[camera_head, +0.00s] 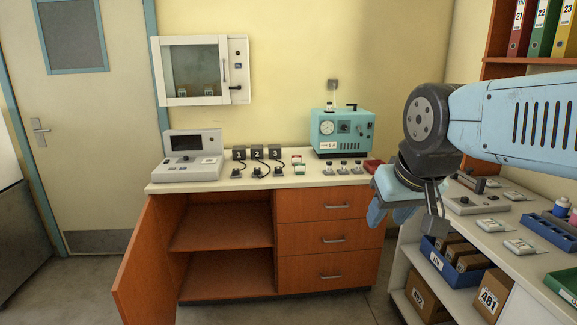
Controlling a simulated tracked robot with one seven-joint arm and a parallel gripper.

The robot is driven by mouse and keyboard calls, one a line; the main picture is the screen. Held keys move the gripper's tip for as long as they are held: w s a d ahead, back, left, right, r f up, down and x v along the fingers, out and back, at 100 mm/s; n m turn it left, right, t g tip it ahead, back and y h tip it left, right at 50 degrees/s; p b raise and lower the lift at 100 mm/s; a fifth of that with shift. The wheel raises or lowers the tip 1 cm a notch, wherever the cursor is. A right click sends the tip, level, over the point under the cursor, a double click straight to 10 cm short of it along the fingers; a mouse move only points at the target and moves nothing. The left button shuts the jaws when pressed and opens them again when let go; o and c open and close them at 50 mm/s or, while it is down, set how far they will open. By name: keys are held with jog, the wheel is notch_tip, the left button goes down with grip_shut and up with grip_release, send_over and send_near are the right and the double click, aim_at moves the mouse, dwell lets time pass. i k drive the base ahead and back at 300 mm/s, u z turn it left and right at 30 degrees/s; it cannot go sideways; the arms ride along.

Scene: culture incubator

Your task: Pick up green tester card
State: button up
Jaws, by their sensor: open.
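A small card-like item with green edging (298,160) stands on the counter between the black numbered blocks and the blue machine. It may be the green tester card, but it is too small to be sure. A red item (298,169) shows at its front. My gripper (407,219) hangs at the right, in front of the gap between the counter and the right-hand shelf. It is open with nothing visible between its fingers. It is apart from the card, to its right and nearer to me.
The orange cabinet's left door (148,262) stands open. On its counter (230,182) are a grey console (190,168), numbered blocks (257,153) and a blue machine (342,133). The right shelf (478,222) holds devices, with boxes below. Floor (85,290) is free at left.

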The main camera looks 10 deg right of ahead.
aim_at(299, 168)
jog(key=u, duration=0.1)
jog(key=i, duration=1.5)
jog(key=z, duration=1.2)
